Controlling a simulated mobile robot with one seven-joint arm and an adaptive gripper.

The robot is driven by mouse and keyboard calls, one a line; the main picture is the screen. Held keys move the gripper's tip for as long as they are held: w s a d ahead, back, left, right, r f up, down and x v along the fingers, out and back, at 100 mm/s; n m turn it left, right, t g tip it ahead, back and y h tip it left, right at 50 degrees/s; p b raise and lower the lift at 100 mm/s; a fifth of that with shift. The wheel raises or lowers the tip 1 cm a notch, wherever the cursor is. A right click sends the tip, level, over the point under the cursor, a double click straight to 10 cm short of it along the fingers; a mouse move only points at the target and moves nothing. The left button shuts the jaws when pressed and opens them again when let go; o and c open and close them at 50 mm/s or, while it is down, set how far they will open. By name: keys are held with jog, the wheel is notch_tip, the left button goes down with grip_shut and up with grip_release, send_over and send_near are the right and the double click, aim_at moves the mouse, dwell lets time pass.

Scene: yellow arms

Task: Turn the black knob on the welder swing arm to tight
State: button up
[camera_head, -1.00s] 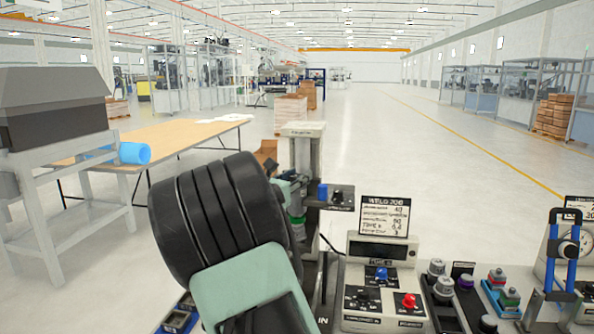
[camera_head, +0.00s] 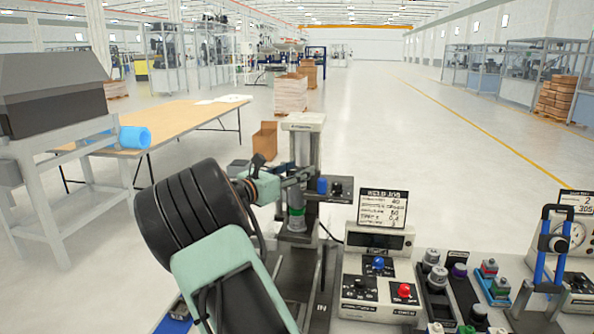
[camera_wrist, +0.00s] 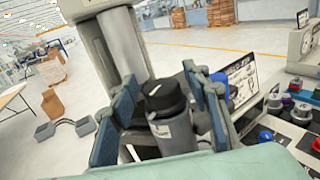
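The black knob (camera_wrist: 166,97) has a white mark on top and sits upright on a grey cylinder (camera_wrist: 174,132) in the wrist view. My gripper (camera_wrist: 165,100) has its blue-padded fingers apart, one on each side of the knob. A gap shows on the left; the right finger is close, and I cannot tell whether it touches. In the head view my gripper (camera_head: 296,178) is at the welder's upright column (camera_head: 305,150), above a grey-green cylinder (camera_head: 296,220). The knob is not clearly visible there. A blue knob (camera_head: 322,186) stands on a bracket just right of it.
A control box (camera_head: 376,272) with blue and red knobs and a job sign (camera_head: 383,209) stand to the right. A blue-handled clamp (camera_head: 543,255) stands far right. A wooden table (camera_head: 170,138) is behind left.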

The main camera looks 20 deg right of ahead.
jog(key=v, duration=1.2)
dwell(0.3)
